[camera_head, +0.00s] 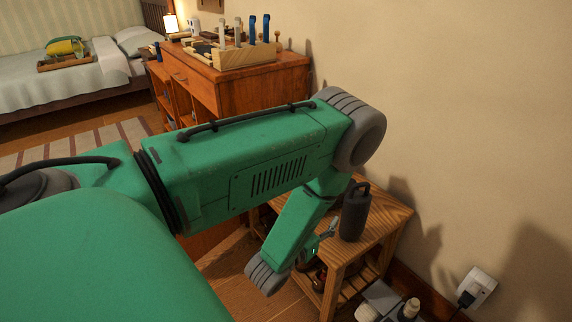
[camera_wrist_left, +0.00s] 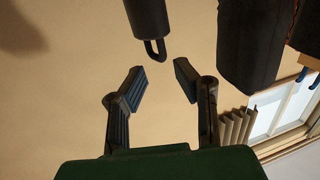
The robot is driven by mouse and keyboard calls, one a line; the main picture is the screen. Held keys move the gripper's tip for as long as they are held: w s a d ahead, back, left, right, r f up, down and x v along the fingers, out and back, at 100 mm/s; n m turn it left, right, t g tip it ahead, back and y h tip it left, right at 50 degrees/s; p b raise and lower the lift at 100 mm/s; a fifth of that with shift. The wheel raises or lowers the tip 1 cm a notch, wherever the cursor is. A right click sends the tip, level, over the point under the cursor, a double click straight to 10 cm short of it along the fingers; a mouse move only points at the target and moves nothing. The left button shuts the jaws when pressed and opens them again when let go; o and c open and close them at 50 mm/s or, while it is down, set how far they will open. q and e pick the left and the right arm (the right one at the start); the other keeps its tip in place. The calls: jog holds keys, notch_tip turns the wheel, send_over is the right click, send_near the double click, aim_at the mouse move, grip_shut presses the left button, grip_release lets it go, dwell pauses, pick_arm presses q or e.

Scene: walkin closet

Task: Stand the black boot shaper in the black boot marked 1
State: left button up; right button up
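The black boot shaper (camera_head: 355,212) is a dark cylinder with a loop handle on top. It stands upright on the small wooden table in the head view. In the left wrist view the boot shaper (camera_wrist_left: 149,18) shows at the top, its loop pointing down the picture. My left gripper (camera_wrist_left: 158,84) is open and empty, its two fingers spread apart just short of the loop and not touching it. In the head view my left gripper (camera_head: 330,230) is small and partly hidden beside the shaper. I cannot make out a boot marked 1. My right gripper is not in view.
The wooden table (camera_head: 385,222) has a lower shelf with dark items. Bottles (camera_head: 411,308) stand at the bottom right, near a wall socket (camera_head: 481,285). A wooden cabinet (camera_head: 265,95) carries a rack (camera_head: 230,57). Large dark shapes (camera_wrist_left: 257,40) fill the wrist view's upper right.

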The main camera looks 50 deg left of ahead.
pick_arm(q)
jog(key=s+d+f+g, duration=0.3)
jog(key=s+g, duration=0.2)
jog(key=s, duration=0.3)
jog(key=s+d+f+m+g+h, duration=0.1)
jog(key=s+d+f+g, duration=0.1)
jog(key=s+g, duration=0.4)
jog(key=s+d+f+m+g+h, duration=0.1)
jog(key=s+d+f+g, duration=0.2)
jog(key=s, duration=0.9)
notch_tip(320, 180, down, 2)
jog(key=g, duration=0.2)
jog(key=shift+s+d+g, duration=0.2)
jog(key=shift+d+g, duration=0.1)
